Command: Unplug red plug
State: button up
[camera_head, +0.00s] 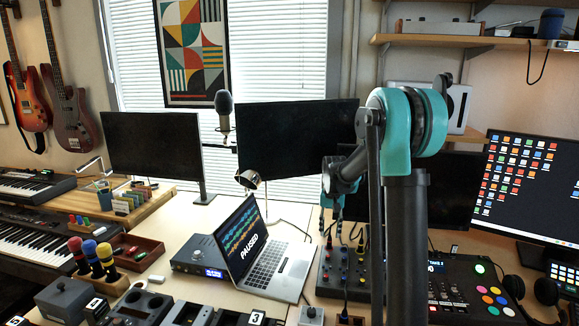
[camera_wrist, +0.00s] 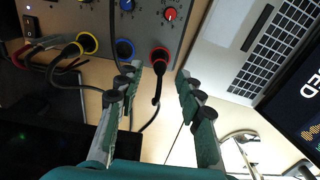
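The red plug (camera_wrist: 158,67) sits in a red-ringed socket on the grey mixer panel (camera_wrist: 145,22) in the wrist view, and a dark cable hangs from it. My gripper (camera_wrist: 160,76) is open, with one finger on each side of the plug's lower end and cable. A gap shows on both sides, and nothing is visibly held. In the head view the mixer (camera_head: 326,284) stands right of the laptop, partly hidden by my arm. The red plug cannot be made out there.
A blue-ringed socket (camera_wrist: 124,49) and yellow-ringed plugs (camera_wrist: 87,43) with cables lie left of the red plug. The laptop (camera_wrist: 240,50) is close on the right. In the head view, monitors (camera_head: 297,140) stand behind, and a button pad (camera_head: 470,290) is right of my arm.

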aim_at(330, 235)
jog(key=shift+f, duration=2.55)
grip_shut()
jog(key=shift+r, duration=3)
